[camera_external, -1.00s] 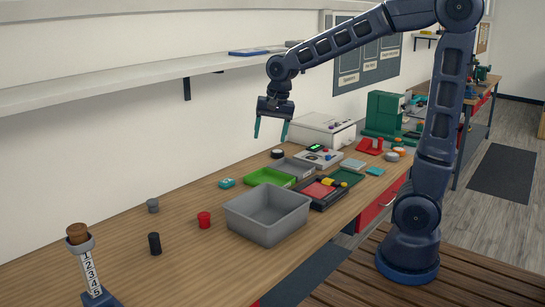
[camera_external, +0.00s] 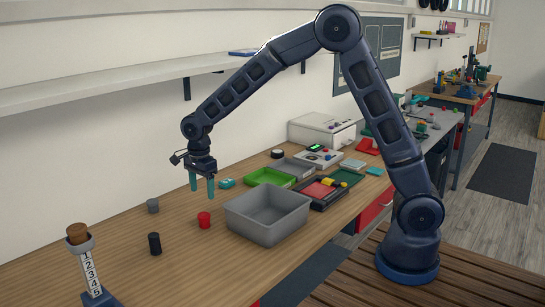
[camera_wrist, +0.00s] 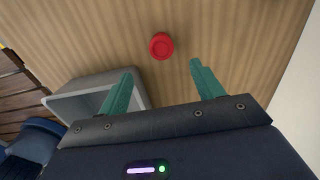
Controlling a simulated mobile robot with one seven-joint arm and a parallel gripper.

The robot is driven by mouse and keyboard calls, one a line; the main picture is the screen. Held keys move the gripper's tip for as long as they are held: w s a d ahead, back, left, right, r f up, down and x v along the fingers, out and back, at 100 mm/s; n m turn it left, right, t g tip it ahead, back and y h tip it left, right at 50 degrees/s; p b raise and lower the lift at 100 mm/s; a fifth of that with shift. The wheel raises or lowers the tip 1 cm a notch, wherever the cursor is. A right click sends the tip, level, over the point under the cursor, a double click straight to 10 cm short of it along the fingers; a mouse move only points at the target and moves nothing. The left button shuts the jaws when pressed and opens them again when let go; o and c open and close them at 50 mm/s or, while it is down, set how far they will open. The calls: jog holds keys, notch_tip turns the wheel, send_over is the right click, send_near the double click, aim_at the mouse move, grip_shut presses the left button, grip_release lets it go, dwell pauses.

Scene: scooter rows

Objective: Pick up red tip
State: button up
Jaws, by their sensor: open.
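The red tip (camera_external: 204,220) is a small red cylinder standing on the wooden bench, left of the grey bin. In the wrist view the red tip (camera_wrist: 161,46) shows from above as a round red disc, ahead of and between the fingertips. My gripper (camera_external: 202,192) is open and empty, its teal fingers pointing down above the bench near the red tip. The wrist view also shows my gripper (camera_wrist: 162,82) with its fingers apart. Nothing hides the red tip.
A grey bin (camera_external: 258,222) stands just right of the red tip. A numbered post (camera_external: 90,270) with a brown top is at the front left. A shelf (camera_external: 120,90) runs along the wall.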

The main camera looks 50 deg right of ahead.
aim_at(204, 214)
jog(key=shift+w+f, duration=0.1)
jog(key=shift+f, duration=5.4)
jog(key=c, duration=1.1)
